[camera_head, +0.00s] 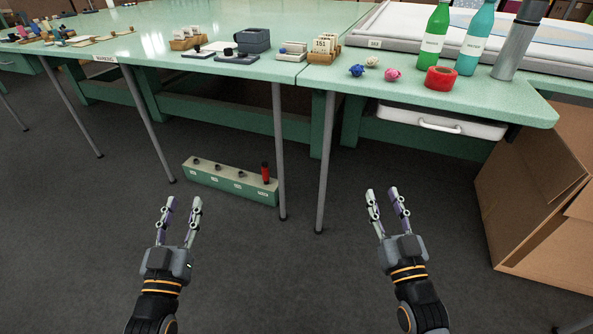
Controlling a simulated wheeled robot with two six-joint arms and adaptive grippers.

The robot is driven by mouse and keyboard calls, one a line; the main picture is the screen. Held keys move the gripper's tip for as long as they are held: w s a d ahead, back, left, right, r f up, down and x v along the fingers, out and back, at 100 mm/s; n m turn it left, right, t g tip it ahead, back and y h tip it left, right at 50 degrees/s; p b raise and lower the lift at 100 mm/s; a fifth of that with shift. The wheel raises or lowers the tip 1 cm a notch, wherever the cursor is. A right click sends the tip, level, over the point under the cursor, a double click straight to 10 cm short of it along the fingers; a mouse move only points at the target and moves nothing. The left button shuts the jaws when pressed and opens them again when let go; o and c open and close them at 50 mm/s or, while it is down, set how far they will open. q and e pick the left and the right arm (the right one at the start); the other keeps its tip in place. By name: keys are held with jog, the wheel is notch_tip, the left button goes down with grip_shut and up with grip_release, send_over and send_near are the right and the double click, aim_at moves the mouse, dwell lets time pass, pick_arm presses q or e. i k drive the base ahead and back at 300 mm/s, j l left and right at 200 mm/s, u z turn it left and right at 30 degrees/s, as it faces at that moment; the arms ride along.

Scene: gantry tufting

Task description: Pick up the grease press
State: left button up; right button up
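A grey metal cylinder with a dark top (515,41) stands upright on the green table at the upper right, beside the bottles. It looks most like the grease press, but I cannot tell for sure; its top is cut off by the picture edge. My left gripper (182,204) is open and empty, over the floor in front of the table. My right gripper (384,197) is open and empty, lower in the picture than the table's front edge and to the left of the cylinder. Neither gripper touches anything.
A green bottle (434,36), a teal bottle (475,38) and a red tape roll (439,78) stand left of the cylinder. Small yarn balls (392,75) lie near the edge. A cardboard box (530,190) is below right. A low green rack (229,181) sits on the floor.

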aim_at(265, 170)
jog(key=i+j+z, duration=0.2)
jog(key=j, duration=0.25)
jog(key=i+j+z, duration=0.15)
jog(key=j, duration=0.3)
jog(key=i+j+z, duration=0.2)
jog(key=j, duration=0.3)
jog(key=j+z, duration=0.2)
jog(key=j, duration=0.3)
jog(key=i+j+z, duration=0.2)
jog(key=j, duration=0.35)
jog(key=k, duration=0.05)
